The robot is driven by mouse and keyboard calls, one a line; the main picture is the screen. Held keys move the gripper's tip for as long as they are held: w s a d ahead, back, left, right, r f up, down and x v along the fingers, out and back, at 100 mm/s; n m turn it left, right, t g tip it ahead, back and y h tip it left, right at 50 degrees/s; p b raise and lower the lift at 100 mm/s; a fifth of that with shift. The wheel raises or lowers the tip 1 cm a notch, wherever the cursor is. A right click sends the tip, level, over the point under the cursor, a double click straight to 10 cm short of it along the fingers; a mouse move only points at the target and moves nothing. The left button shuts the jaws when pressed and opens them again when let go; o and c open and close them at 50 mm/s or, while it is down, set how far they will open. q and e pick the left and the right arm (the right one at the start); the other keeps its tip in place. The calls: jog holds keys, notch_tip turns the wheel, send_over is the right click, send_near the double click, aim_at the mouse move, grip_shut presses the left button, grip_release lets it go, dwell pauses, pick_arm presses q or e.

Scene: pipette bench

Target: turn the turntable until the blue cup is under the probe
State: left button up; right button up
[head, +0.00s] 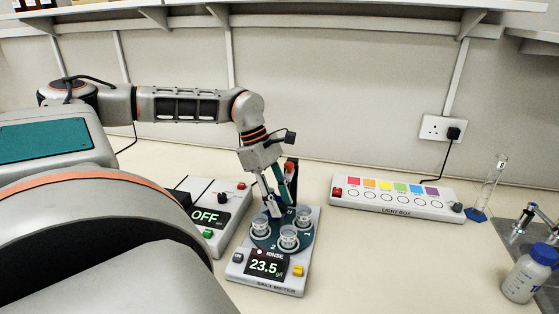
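The teal turntable (274,241) sits on the salt meter (268,286), whose screen (266,265) reads 23.5 g/l beside the word RINSE. Clear cups stand on it: one at the left (260,229), one at the front (289,238) and one at the right (303,216). I cannot make out which cup is blue. A dark post with a red top (289,168) rises behind the turntable; the probe tip is not clearly visible. My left gripper (274,208) points down at the back left of the turntable. Its finger gap and any contact are unclear. My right gripper is out of view.
A box reading OFF (208,217) stands close to the left of the salt meter. A light box (395,199) with coloured squares lies at the back right. A glass cylinder (490,185), a blue-capped bottle (530,275) and a sink (520,238) are farther right. Bench right of the meter is clear.

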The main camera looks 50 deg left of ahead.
pick_arm(q)
jog(key=shift+w+a+r, duration=0.1)
dwell(0.3)
jog(key=v, duration=0.7)
jog(key=shift+r, duration=0.35)
jog(key=shift+a, duration=0.1)
